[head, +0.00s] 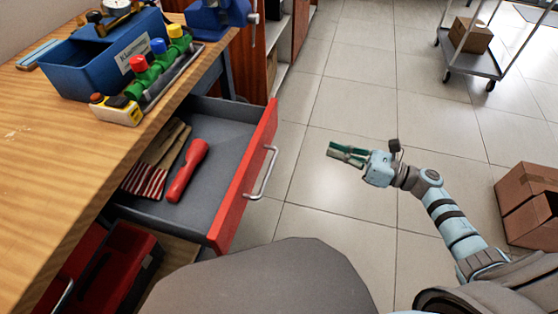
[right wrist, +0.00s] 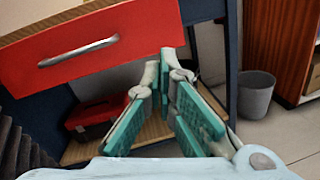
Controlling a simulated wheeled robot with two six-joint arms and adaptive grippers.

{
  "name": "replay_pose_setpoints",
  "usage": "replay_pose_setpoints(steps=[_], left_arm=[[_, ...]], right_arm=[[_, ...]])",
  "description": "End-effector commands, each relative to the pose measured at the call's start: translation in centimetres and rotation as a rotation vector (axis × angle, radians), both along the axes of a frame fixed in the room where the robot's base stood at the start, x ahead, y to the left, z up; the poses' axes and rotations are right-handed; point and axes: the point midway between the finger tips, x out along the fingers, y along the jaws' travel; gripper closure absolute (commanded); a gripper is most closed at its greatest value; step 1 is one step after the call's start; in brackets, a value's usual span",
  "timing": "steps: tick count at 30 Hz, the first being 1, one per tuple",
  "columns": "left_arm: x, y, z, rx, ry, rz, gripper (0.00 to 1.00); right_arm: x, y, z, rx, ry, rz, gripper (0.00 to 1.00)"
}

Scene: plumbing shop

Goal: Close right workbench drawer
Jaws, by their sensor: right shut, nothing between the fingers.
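The workbench drawer (head: 246,178) is pulled well out in the head view, with a red front and a grey inside. Its metal bar handle (head: 263,173) faces right. In the right wrist view the red drawer front (right wrist: 140,30) fills the upper left, with the handle (right wrist: 78,51) on it. My right gripper (head: 330,150) is shut and empty, to the right of the drawer front and apart from it. In the right wrist view its fingertips (right wrist: 172,62) meet in front of the bench, below and right of the handle. My left gripper is out of view.
The drawer holds a red-handled tool (head: 187,171) and striped gloves (head: 145,181). A blue toolbox (head: 75,70) stands on the wooden bench top (head: 40,150). A red toolbox (right wrist: 93,117) sits on the lower shelf. Cardboard boxes (head: 525,190) stand at right; the tiled floor between is clear.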

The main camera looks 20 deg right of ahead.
Motion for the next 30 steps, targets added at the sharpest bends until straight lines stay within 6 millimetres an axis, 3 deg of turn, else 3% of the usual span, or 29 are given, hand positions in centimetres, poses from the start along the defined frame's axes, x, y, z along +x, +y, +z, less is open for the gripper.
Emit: replay_pose_setpoints(steps=[1, 5, 21, 30], left_arm=[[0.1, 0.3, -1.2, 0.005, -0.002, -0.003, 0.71], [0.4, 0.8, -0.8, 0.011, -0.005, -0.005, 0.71], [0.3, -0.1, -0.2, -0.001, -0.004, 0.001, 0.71], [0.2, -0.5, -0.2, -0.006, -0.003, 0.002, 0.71]], right_arm=[[-0.7, 0.8, 0.1, -0.105, -0.107, 0.085, 1.0], [-1.2, 2.1, 1.2, -0.19, -0.2, 0.158, 1.0], [4.5, 10.9, 1.4, -0.178, -0.191, 0.147, 1.0], [5.9, 13.1, 1.3, -0.181, -0.189, 0.147, 1.0]])
